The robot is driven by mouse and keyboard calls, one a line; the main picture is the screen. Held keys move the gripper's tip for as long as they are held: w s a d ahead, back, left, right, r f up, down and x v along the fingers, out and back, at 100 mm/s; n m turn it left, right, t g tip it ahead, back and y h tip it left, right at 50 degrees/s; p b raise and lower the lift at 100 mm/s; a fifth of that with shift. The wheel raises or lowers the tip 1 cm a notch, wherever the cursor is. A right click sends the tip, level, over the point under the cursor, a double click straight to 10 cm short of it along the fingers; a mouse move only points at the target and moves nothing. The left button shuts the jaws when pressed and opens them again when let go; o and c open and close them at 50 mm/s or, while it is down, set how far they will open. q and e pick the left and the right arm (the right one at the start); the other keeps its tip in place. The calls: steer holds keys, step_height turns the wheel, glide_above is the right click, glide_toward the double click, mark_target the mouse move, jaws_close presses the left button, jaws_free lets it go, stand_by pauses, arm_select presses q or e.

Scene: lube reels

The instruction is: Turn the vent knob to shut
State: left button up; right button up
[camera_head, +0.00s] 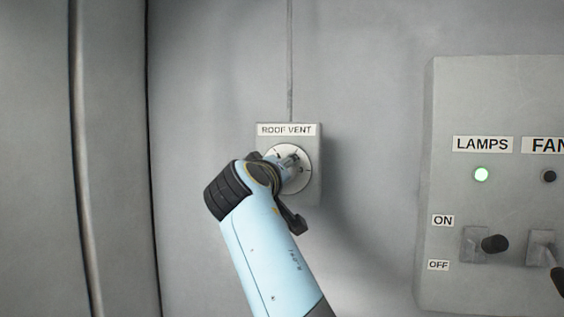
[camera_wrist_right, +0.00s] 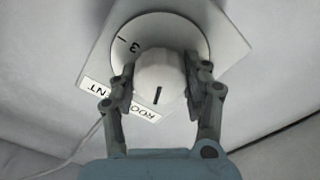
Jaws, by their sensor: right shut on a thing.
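The vent knob (camera_wrist_right: 159,84) is a pale knob with a dark pointer mark, set on a round white dial (camera_head: 300,174) with dark marks. In the right wrist view the dial (camera_wrist_right: 190,32) shows a 3 and tick marks. The dial sits on a grey plate labelled ROOF VENT (camera_head: 287,130) on the wall. My right gripper (camera_wrist_right: 160,90) is shut on the knob, one finger on each side of it. In the head view my wrist and gripper (camera_head: 285,165) cover much of the knob and part of the dial. My left gripper is in neither view.
A thin conduit (camera_head: 290,60) runs up from the vent plate. The wall left of the plate is bare.

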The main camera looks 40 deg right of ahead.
steer(key=n+p, duration=0.2)
steer(key=n, duration=0.1)
steer(key=shift+r+n, duration=0.15)
steer(key=shift+n, duration=0.15)
steer(key=n+p, duration=0.3)
steer(key=shift+a+n, duration=0.1)
steer(key=shift+n, duration=0.2)
steer(key=n+p, duration=0.3)
steer(key=n, duration=0.1)
steer(key=shift+f, duration=0.2)
steer(key=shift+f+n+p, duration=0.15)
steer(key=shift+n+p, duration=0.4)
steer(key=shift+n, duration=0.15)
steer(key=shift+f, duration=0.1)
steer(key=o, duration=1.2)
steer(key=shift+a, duration=0.1)
steer(key=shift+c, duration=0.2)
